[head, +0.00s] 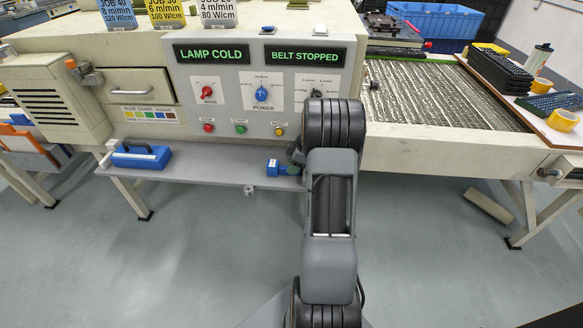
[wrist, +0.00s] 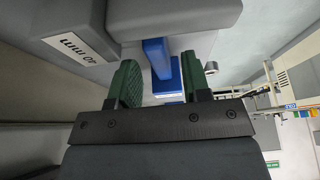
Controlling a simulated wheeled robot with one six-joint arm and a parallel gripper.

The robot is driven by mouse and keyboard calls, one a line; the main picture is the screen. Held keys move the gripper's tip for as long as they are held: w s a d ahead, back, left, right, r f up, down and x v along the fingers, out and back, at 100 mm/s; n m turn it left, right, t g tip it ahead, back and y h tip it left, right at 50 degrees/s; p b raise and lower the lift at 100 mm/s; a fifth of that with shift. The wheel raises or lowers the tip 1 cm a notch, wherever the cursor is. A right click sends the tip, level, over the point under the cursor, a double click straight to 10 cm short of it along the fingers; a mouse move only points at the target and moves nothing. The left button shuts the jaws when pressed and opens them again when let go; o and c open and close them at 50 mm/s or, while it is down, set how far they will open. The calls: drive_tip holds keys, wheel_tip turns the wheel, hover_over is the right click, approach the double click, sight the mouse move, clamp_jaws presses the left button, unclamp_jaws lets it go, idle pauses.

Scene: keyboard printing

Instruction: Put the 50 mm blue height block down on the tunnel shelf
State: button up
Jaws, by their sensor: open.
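The blue height block (head: 272,167) with a white label sits at the right end of the grey tunnel shelf (head: 215,172), under the machine's control panel. My gripper is at that end too, largely hidden behind my arm in the head view. In the wrist view my gripper (wrist: 160,85) has its two green fingers apart. The blue block (wrist: 160,62) shows between and beyond them, with gaps on both sides. I cannot tell whether its whole base rests on the shelf.
A blue tool with a white handle (head: 140,155) lies at the shelf's left end. The shelf middle is bare. Panel buttons (head: 240,128) sit just above the shelf. In the wrist view a grey part with a white label (wrist: 80,47) is close to the left finger.

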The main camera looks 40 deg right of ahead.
drive_tip(key=v, duration=1)
drive_tip(key=s+a+r+m+g+h, duration=0.1)
drive_tip(key=s+a+r+m, duration=0.15)
drive_tip(key=a, duration=0.65)
drive_tip(key=s+a+r+m+h, duration=0.1)
drive_tip(key=a+r+m, duration=0.15)
drive_tip(key=a, duration=0.75)
drive_tip(key=s+a+m+h, duration=0.1)
drive_tip(key=s+a+m, duration=0.3)
drive_tip(key=s+a, duration=0.6)
drive_tip(key=shift+s+a+f+t, duration=0.2)
drive_tip(key=shift+s+t, duration=0.1)
drive_tip(key=shift+t, duration=0.1)
